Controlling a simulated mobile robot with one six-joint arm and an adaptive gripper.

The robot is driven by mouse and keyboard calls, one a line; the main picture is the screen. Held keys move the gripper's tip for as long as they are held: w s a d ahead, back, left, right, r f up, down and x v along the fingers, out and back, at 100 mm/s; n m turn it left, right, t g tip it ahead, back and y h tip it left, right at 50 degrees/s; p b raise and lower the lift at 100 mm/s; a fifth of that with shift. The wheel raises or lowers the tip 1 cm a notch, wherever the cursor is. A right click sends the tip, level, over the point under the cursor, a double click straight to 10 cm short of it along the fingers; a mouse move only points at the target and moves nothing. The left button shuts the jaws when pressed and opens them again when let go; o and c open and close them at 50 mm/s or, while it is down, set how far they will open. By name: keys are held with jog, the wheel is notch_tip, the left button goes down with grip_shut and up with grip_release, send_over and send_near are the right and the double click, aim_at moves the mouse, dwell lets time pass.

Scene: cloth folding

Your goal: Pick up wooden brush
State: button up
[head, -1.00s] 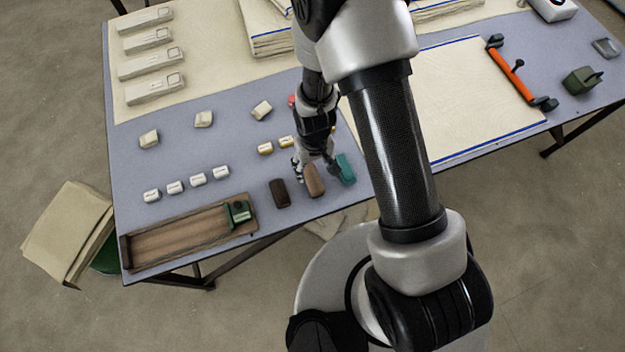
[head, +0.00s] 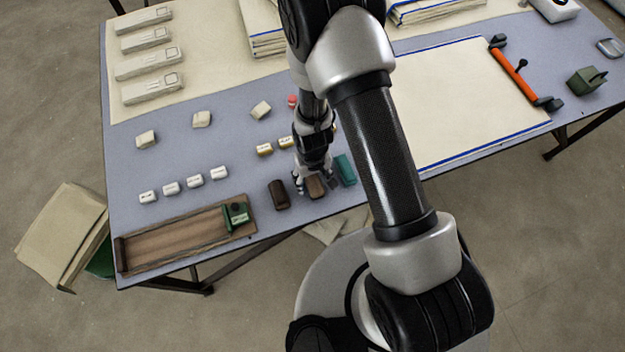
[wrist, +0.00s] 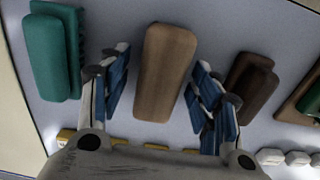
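The wooden brush (head: 315,188) is the light brown block near the table's front edge. In the wrist view the brush (wrist: 166,72) lies lengthwise between the two fingers of my gripper (wrist: 161,68). The fingers are spread with a gap on each side of the brush. In the head view my gripper (head: 313,182) is low over the brush and hides its far part. A dark brown brush (head: 279,195) lies just left of it and a teal brush (head: 345,169) just right of it.
A long wooden tray (head: 175,247) with a green item (head: 237,214) stands at the front left. Several small white blocks (head: 195,181) lie behind it. A cream cloth (head: 470,95) and an orange-handled tool (head: 517,72) are at the right.

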aim_at(313, 178)
jog(key=c, duration=1.1)
jog(key=shift+o, duration=0.2)
notch_tip(313, 178, up, 20)
jog(key=p, duration=0.5)
jog(key=shift+p, duration=0.35)
jog(key=o, duration=0.5)
jog(key=c, duration=0.3)
jog(key=shift+c, duration=0.2)
